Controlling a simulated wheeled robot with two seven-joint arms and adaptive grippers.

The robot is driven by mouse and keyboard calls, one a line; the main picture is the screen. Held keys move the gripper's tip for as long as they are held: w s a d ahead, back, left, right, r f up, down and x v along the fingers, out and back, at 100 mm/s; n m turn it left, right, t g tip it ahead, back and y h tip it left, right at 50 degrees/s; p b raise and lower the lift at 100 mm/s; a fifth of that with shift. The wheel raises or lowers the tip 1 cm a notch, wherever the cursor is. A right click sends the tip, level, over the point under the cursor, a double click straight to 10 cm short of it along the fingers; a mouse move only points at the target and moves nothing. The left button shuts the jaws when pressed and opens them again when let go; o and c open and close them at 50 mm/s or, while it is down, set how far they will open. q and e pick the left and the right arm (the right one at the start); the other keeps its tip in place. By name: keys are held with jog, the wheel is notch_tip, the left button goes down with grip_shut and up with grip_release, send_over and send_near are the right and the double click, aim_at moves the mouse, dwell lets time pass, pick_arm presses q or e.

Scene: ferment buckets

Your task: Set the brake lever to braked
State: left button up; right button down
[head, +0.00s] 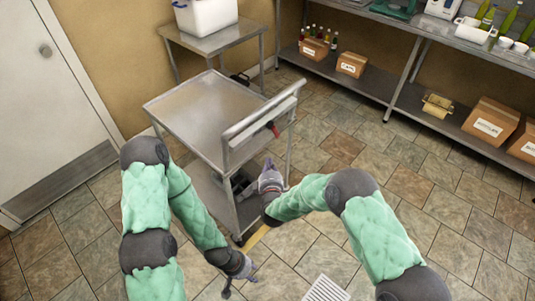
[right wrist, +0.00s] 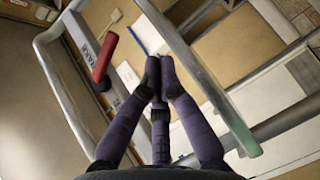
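The brake lever (head: 273,128) has a red grip and sits by the push handle of a steel cart (head: 203,100). In the right wrist view the red lever (right wrist: 103,58) stands left of my fingers, beside a plate lettered like BRAKE (right wrist: 84,44). My right gripper (head: 268,164) is below the lever in the head view, pointing up near the cart's handle end. In the right wrist view its purple fingers (right wrist: 159,66) are together at the tips, with nothing seen between them, apart from the lever. My left gripper (head: 239,281) is low, in front of the cart, fingers spread and empty.
The cart's push handle (head: 262,112) rises along its right side. A steel table (head: 215,40) with a white bucket (head: 205,14) stands behind. A shelf (head: 390,88) with boxes and bottles is at the right. Tiled floor right of the cart is clear.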

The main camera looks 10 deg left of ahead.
jog(key=s, duration=0.1)
jog(key=s+f, duration=0.1)
jog(key=s, duration=0.1)
jog(key=s+d+p, duration=0.1)
jog(key=s, duration=0.1)
jog(key=shift+f, duration=0.2)
dwell(0.3)
